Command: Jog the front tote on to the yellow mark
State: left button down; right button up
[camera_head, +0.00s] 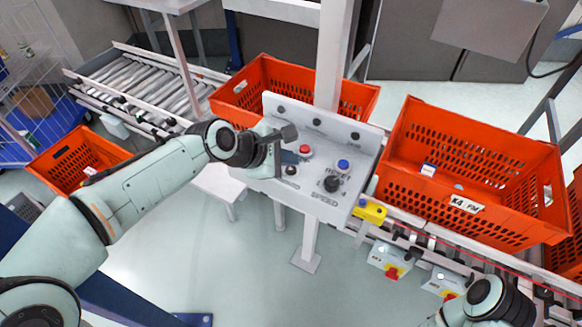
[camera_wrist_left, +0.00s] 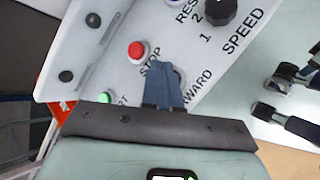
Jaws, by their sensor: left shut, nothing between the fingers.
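The orange front tote (camera_head: 470,145) with a "K4 FM" label stands on the conveyor at the right. A yellow block (camera_head: 369,211), perhaps the yellow mark, sits by the conveyor near the tote's lower left corner. My left gripper (camera_head: 277,162) is shut and empty over the left side of the grey control panel (camera_head: 318,205). In the left wrist view its fingers (camera_wrist_left: 166,88) partly hide the FORWARD lettering and the control there. The red STOP button (camera_wrist_left: 137,51), green START button (camera_wrist_left: 104,97) and black SPEED knob (camera_wrist_left: 219,10) show around them. Finger contact is unclear.
Another orange tote (camera_head: 350,98) stands behind the panel, and one (camera_head: 75,160) is at the far left. A white post (camera_head: 333,55) rises behind the panel. Small boxes with red switches (camera_head: 392,273) hang below the conveyor. My right arm shows at lower right.

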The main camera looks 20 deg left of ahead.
aim_at(288, 172)
pick_arm(q)
jog(key=shift+f, duration=0.4)
jog(key=shift+f+b, duration=0.3)
jog(key=shift+f, duration=0.2)
dwell(0.5)
jog(key=shift+r, duration=0.15)
jog(key=shift+r+p, duration=0.75)
jog(key=shift+p, duration=0.25)
jog(key=shift+r+p, duration=0.75)
jog(key=shift+r, duration=0.05)
notch_tip(288, 172, up, 4)
jog(key=p, duration=0.3)
jog(key=shift+f+p, duration=0.2)
jog(key=shift+p, duration=0.1)
jog(key=shift+f, duration=0.1)
